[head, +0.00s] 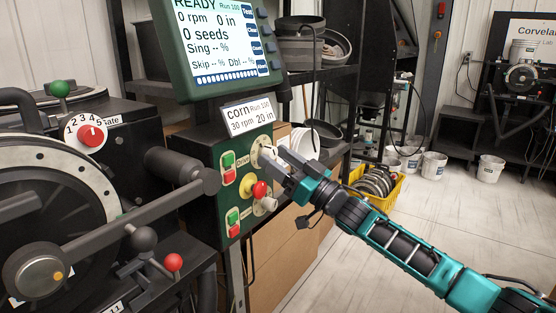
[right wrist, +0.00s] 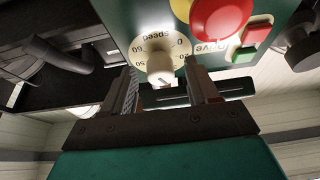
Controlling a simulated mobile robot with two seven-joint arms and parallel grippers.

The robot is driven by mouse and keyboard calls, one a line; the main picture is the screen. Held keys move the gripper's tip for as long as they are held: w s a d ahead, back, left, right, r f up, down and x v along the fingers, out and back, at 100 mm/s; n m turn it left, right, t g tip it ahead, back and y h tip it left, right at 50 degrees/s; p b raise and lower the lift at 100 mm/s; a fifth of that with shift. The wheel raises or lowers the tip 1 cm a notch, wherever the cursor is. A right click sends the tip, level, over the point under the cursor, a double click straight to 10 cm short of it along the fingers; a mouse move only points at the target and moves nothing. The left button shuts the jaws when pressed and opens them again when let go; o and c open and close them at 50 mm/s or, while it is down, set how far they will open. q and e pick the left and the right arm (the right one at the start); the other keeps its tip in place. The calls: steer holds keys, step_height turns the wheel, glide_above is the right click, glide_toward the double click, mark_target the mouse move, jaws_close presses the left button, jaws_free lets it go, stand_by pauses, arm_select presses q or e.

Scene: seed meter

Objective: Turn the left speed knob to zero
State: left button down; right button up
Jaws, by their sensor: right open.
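The control panel (head: 222,165) is a dark green box below the screen. A pale round dial (head: 257,150) sits at its upper right, mostly covered by my right gripper (head: 277,156). In the right wrist view, a cream knob (right wrist: 160,68) stands on this dial plate (right wrist: 150,44), whose printed numbers and lettering appear upside down. My right gripper is open, with one finger on each side of the knob and gaps showing at both sides. A second pale knob (head: 268,204) is lower on the panel. I cannot tell the pointer setting. My left gripper is out of view.
A red emergency button (head: 260,190) and green-red switches (head: 229,168) are close to the dial. A card (head: 248,115) above reads corn, 30 rpm, 20 in. Machine bars and discs fill the left. A yellow crate (head: 378,190) stands on the floor behind my right arm.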

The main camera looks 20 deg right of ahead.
steer(key=shift+w+a, duration=0.1)
steer(key=c, duration=1)
